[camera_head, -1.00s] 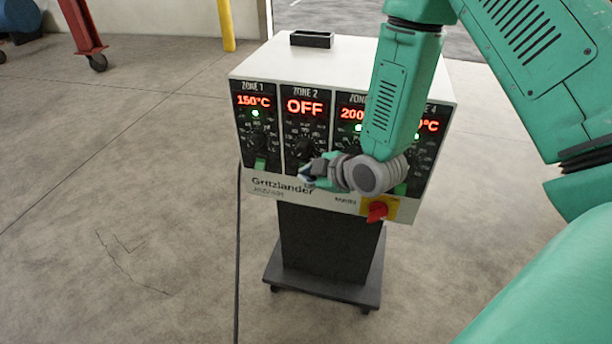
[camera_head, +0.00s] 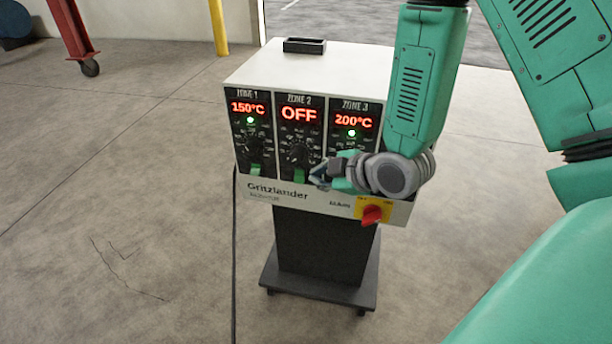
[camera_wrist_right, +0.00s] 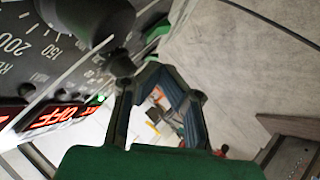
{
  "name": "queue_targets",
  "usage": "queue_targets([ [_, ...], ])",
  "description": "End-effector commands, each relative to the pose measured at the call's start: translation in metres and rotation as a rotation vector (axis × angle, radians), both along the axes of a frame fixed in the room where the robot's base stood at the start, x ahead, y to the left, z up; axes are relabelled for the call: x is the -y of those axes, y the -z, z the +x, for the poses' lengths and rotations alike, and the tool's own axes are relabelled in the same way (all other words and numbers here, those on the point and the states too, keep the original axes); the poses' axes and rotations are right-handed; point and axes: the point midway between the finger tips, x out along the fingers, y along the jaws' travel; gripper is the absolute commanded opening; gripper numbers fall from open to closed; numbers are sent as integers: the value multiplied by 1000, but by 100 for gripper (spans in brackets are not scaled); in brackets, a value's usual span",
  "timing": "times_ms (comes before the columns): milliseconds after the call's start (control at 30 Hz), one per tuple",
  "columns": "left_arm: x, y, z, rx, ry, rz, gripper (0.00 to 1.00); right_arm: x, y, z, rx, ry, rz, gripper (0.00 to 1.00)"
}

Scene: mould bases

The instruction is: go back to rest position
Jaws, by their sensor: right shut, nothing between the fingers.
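My right gripper (camera_head: 318,174) is shut and empty. It hangs in front of the controller's lower panel, between the Zone 2 and Zone 3 columns. In the right wrist view its fingers (camera_wrist_right: 160,80) meet close beside the dial panel, with a black knob near the left finger; I cannot tell whether they touch it. The controller (camera_head: 262,189) is a white box with a black front. Zone 1 reads 150°C, Zone 2 OFF (camera_head: 299,114) and Zone 3 200°C. My right arm hides Zone 4. My left gripper is not in view.
A red main switch (camera_head: 371,215) on a yellow plate sits below my right wrist. The controller stands on a dark wheeled base (camera_head: 318,293). A black tray (camera_head: 304,45) lies on top. A cable hangs at the left. Open concrete floor lies to the left.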

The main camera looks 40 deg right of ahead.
Motion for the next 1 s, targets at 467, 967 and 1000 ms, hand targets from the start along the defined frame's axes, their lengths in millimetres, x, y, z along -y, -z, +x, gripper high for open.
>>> queue_targets([
  [467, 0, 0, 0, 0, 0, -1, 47, 2, -7, -9, 1, 1, 1, 0],
  [967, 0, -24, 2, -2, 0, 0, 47, -19, 66, -72, -357, 219, 161, 0],
  [1000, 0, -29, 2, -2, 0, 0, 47, -24, 82, -93, -445, 291, 193, 0],
])
